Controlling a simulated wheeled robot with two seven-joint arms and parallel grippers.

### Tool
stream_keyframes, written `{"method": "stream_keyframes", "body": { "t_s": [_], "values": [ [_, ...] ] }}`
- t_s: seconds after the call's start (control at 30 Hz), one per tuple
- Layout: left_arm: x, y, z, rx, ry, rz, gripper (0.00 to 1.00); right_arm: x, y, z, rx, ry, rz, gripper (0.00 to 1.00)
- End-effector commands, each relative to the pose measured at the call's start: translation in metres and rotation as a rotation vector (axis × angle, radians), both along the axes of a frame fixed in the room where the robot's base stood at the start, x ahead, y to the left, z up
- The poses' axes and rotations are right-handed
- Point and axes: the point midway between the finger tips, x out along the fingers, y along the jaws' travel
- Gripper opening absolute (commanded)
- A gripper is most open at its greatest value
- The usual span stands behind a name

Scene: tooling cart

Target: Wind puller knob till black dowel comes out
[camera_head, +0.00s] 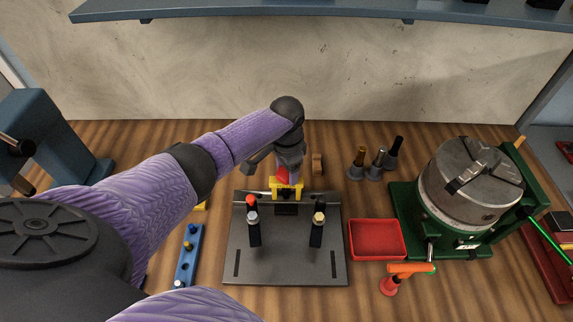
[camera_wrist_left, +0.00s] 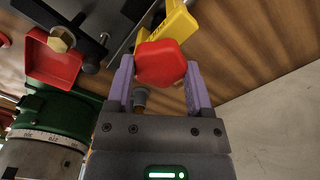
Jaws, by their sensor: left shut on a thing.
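The puller is a yellow frame (camera_head: 294,190) with a red knob (camera_head: 282,174) on top, at the back edge of a dark grey fixture plate (camera_head: 285,268). My left gripper (camera_head: 287,170) reaches down to the knob from behind. In the left wrist view the red knob (camera_wrist_left: 161,62) is six-lobed and sits between the purple fingers of my left gripper (camera_wrist_left: 160,78), which are shut on it. The yellow frame (camera_wrist_left: 170,24) shows beyond the knob. I cannot make out the black dowel; the puller and gripper cover that spot. My right gripper is out of view.
Two black upright clamps (camera_head: 254,232) (camera_head: 317,232) stand on the plate. A red tray (camera_head: 377,239) and a green-based chuck (camera_head: 465,185) are to the right. An orange-handled tool (camera_head: 405,270) lies before them. A blue block (camera_head: 188,255) lies left; several small holders stand behind.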

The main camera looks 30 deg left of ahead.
Motion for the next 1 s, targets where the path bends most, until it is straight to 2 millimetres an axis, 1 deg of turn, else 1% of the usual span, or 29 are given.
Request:
{"method": "stream_keyframes", "body": {
  "t_s": [0.1, 0.4, 1.0],
  "values": [
    [0.0003, 0.0, 0.0016, 0.0, -0.001, -0.107, 0.08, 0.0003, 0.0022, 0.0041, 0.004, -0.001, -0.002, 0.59],
    [0.0005, -0.0007, 0.001, -0.001, -0.003, -0.393, 0.08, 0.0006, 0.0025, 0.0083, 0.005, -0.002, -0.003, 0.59],
    [0.0001, -0.0007, 0.0004, 0.0, -0.003, -0.963, 0.08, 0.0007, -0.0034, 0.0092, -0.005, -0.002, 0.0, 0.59]
  ]
}}
